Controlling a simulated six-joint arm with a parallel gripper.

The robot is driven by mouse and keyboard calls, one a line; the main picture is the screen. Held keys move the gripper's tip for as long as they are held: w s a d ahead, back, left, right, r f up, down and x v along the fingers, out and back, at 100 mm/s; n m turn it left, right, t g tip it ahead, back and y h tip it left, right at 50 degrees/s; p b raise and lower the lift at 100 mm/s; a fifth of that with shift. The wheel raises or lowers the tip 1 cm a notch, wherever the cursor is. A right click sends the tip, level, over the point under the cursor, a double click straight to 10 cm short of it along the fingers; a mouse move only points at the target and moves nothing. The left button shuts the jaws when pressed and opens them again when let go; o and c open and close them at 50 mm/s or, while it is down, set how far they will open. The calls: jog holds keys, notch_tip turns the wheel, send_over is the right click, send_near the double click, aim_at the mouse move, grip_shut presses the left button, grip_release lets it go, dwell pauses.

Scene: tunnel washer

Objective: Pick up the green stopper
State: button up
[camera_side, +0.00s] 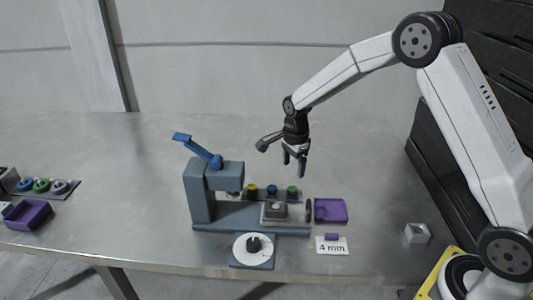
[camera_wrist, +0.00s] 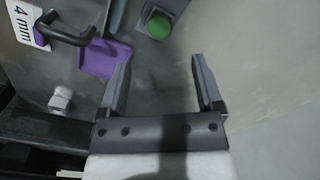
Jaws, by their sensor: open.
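In the wrist view the green stopper (camera_wrist: 159,27) shows as a round green top near the upper edge, ahead of the fingers. My gripper (camera_side: 295,168) points down above the bench, above the rack and apart from the stopper. In the wrist view my gripper (camera_wrist: 160,75) has its two fingers spread wide with nothing between them.
A blue-grey press (camera_side: 201,190) with a blue lever stands left of the rack. A purple tray (camera_side: 330,211), a 4 mm card (camera_side: 331,246), a white dial (camera_side: 247,252) and a metal nut (camera_side: 417,233) lie nearby. Another rack (camera_side: 60,189) and purple box (camera_side: 28,216) are far left.

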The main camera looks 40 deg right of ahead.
aim_at(292, 188)
jog(key=shift+w+f+m, duration=0.1)
jog(key=shift+w+m, duration=0.1)
jog(key=shift+m, duration=0.1)
jog(key=shift+f, duration=1.3)
jog(key=shift+s, duration=0.1)
jog(key=shift+s+f, duration=0.1)
jog(key=shift+f, duration=2.5)
grip_shut()
